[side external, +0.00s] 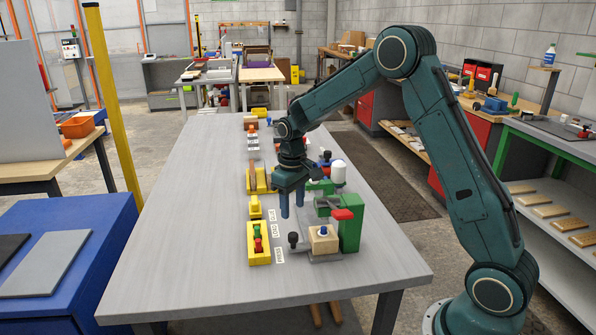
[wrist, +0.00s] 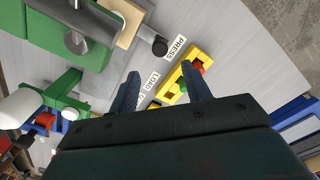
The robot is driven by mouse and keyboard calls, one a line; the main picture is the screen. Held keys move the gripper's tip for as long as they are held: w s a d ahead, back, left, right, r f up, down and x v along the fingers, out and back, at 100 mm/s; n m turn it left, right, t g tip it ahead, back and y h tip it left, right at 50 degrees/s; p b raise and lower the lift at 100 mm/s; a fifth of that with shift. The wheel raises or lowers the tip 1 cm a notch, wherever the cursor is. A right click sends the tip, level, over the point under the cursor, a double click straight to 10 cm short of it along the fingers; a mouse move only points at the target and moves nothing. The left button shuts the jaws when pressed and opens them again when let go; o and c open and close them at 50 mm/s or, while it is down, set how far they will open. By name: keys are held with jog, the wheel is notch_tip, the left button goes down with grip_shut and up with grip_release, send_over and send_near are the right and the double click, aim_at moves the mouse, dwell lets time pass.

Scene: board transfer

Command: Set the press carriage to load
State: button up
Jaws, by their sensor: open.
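The press has a green frame (side external: 350,222) with a red-ended lever (side external: 342,214). Its grey carriage plate (side external: 328,257) carries a wooden block (side external: 322,244) with a blue piece on top. A black knob (side external: 293,238) stands at the carriage's left side. In the wrist view the black knob (wrist: 160,46) is beside the PRESS label (wrist: 175,48); the LOAD label (wrist: 150,81) lies farther along the row, and a third label is partly hidden by a finger. My gripper (side external: 291,207) is open and empty, pointing down behind the knob and apart from it. Its fingers also show in the wrist view (wrist: 160,75).
A yellow box (side external: 258,249) with red and green parts stands left of the labels. More yellow fixtures (side external: 257,180) line the table behind it. A white-domed device (side external: 338,172) stands behind the press. The grey table's left side (side external: 190,220) is clear.

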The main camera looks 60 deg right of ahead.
aim_at(293, 234)
notch_tip(293, 234, down, 9)
jog(key=shift+f, duration=0.1)
dwell(0.4)
jog(key=shift+c, duration=0.5)
grip_shut()
